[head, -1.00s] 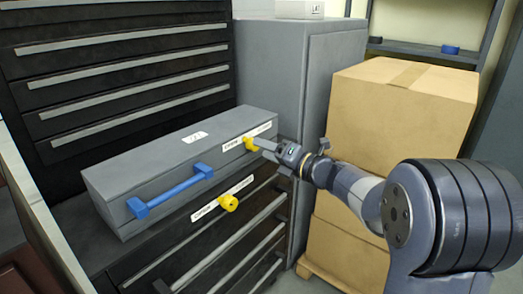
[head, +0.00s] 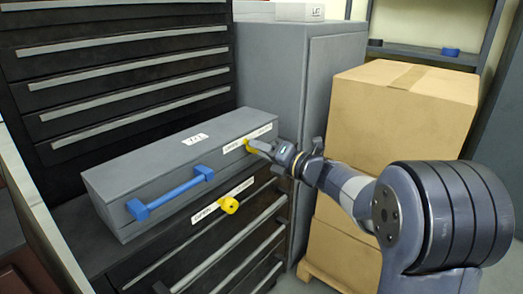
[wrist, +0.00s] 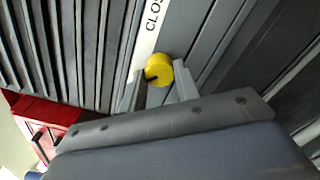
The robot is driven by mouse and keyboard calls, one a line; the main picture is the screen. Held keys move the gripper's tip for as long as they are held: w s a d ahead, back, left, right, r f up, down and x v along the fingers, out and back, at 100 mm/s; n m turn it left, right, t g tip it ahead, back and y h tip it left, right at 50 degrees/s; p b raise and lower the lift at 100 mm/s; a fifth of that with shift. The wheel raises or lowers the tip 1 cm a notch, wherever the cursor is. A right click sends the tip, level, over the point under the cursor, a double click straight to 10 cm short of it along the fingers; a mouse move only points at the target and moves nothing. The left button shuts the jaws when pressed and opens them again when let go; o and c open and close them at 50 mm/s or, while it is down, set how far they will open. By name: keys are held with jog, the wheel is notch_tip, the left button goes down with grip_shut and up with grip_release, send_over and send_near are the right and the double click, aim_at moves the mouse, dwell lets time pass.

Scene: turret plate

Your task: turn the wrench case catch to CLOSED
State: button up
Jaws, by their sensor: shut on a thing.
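The wrench case (head: 150,175) is a long grey box with a blue handle (head: 170,194), lying on top of a black drawer cabinet. A yellow catch (head: 249,146) sits on its front near the right end, below a white label strip (head: 248,138). My gripper (head: 258,147) reaches in from the right and is shut on this catch. In the wrist view the catch's round yellow face (wrist: 158,68) with a dark slot shows between the fingers (wrist: 160,88). Beside it, the label (wrist: 152,30) reads "CLOS", its remainder cut off.
A second yellow catch (head: 229,205) with its own label is on the drawer front below. A tall grey cabinet (head: 280,75) stands behind, and stacked cardboard boxes (head: 395,125) stand right, behind my arm. A red object (wrist: 40,125) shows in the wrist view.

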jog(key=shift+m+p, duration=0.35)
jog(key=shift+m, duration=0.05)
jog(key=shift+c, duration=0.4)
jog(key=shift+m+p, duration=5.5)
jog(key=shift+m, duration=3)
jog(key=shift+f+m, duration=0.1)
jog(key=shift+m, duration=0.2)
jog(key=o, duration=1)
